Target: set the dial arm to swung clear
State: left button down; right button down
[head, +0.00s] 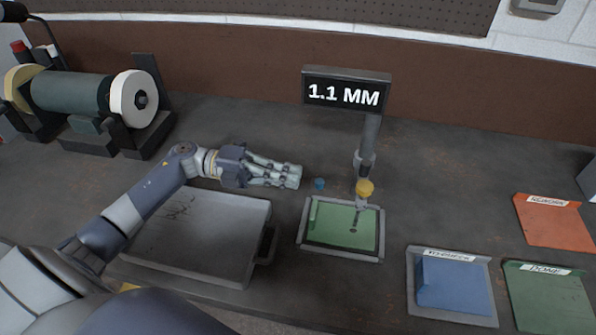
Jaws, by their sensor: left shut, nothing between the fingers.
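The dial arm (363,190) hangs from a grey post below a black display reading "1.1 MM" (346,92). It has a yellow part, and its thin tip points down over the green plate (330,225) in a grey-rimmed fixture. I cannot tell whether the tip touches the plate. My left gripper (298,177) is shut and empty, pointing right, to the left of the dial arm and apart from it. A small blue knob (319,184) stands just right of its fingertips. My right gripper is not in view.
A grey tray (200,235) with a handle lies below my left forearm. A grinder (85,95) stands at the back left. At the right are a blue bin (452,287), a green mat (550,300) and an orange mat (555,222). The bench behind the gripper is clear.

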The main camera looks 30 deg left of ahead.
pick_arm(q)
jog(key=p, duration=0.5)
send_near(364, 173)
jog(key=s+d+f, duration=0.1)
jog(key=d, duration=0.4)
jog(key=shift+w+d+f, duration=0.15)
jog(key=shift+d+f, duration=0.1)
jog(key=shift+d, duration=0.5)
